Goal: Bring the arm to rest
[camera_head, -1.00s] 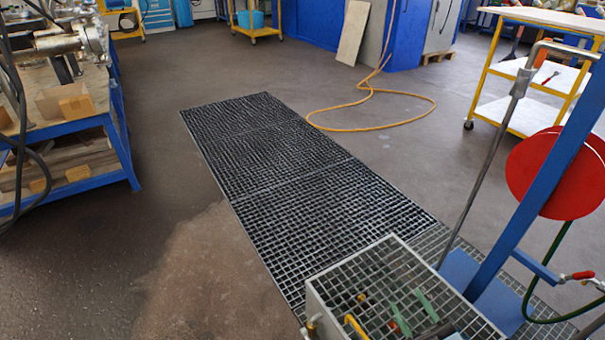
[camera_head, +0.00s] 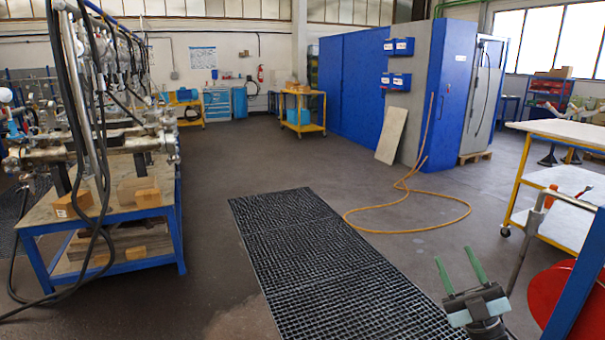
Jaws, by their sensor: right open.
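My right gripper (camera_head: 459,271) shows at the lower right of the head view. Its two green fingers point up and stand apart, with nothing between them. It is in front of the right edge of the dark floor grating, left of the red reel. My left gripper is not in view.
A blue workbench (camera_head: 110,262) with metal flanged parts and hanging black hoses stands at the left. A dark floor grating (camera_head: 320,262) lies in the middle. A yellow hose (camera_head: 410,229) curls on the floor. A red reel (camera_head: 550,300) and a yellow trolley (camera_head: 518,185) are at the right.

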